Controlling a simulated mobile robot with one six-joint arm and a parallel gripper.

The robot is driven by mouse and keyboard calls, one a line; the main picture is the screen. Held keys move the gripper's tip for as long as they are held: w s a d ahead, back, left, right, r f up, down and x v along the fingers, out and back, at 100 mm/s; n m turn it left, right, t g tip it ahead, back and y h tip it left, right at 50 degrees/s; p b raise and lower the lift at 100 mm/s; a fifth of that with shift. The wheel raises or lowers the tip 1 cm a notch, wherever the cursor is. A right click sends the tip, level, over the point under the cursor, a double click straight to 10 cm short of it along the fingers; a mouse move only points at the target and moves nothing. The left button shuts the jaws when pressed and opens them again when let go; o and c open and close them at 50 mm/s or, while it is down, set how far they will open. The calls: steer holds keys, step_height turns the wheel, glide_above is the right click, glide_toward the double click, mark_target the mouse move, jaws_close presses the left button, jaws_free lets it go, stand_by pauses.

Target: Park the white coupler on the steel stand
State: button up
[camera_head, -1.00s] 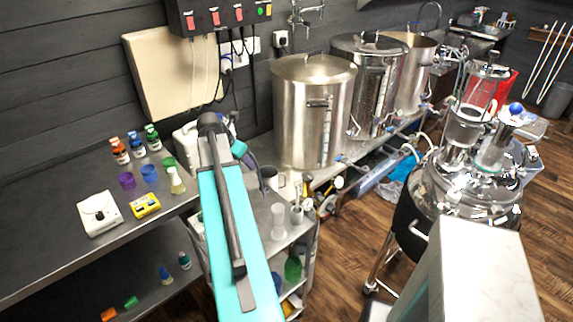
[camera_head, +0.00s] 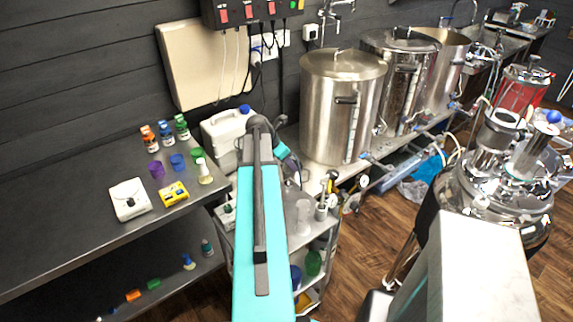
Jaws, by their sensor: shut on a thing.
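My teal and grey arm reaches up the middle of the view, and its wrist bends down to the right at the far end. My gripper (camera_head: 296,176) is a small dark shape beyond the wrist, above the steel cart (camera_head: 325,232) between bench and kettles. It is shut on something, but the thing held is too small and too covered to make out. I cannot pick out the white coupler for certain. I cannot tell the steel stand apart from the small items on the cart, several of which are partly hidden by my arm.
A clear beaker (camera_head: 303,217) and a small holder with tools (camera_head: 322,210) stand on the cart. A white jug (camera_head: 226,132) stands behind my wrist. A large steel kettle (camera_head: 340,108) is to the right. The bench (camera_head: 70,215) at left has free room in front.

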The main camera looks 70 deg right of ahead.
mark_target(286, 171)
steer(key=shift+w+a+f, duration=0.1)
steer(key=shift+f, duration=0.15)
steer(key=shift+f+b, duration=0.3)
steer(key=shift+b, duration=0.1)
steer(key=shift+s+f+b, duration=0.3)
steer(key=shift+f+b, duration=0.45)
steer(key=shift+f, duration=0.2)
steer(key=shift+w+f+b, duration=0.1)
steer(key=shift+f+b, duration=0.75)
steer(key=shift+f, duration=0.4)
steer(key=shift+p, duration=0.6)
steer(key=shift+f, duration=0.6)
steer(key=o, duration=0.8)
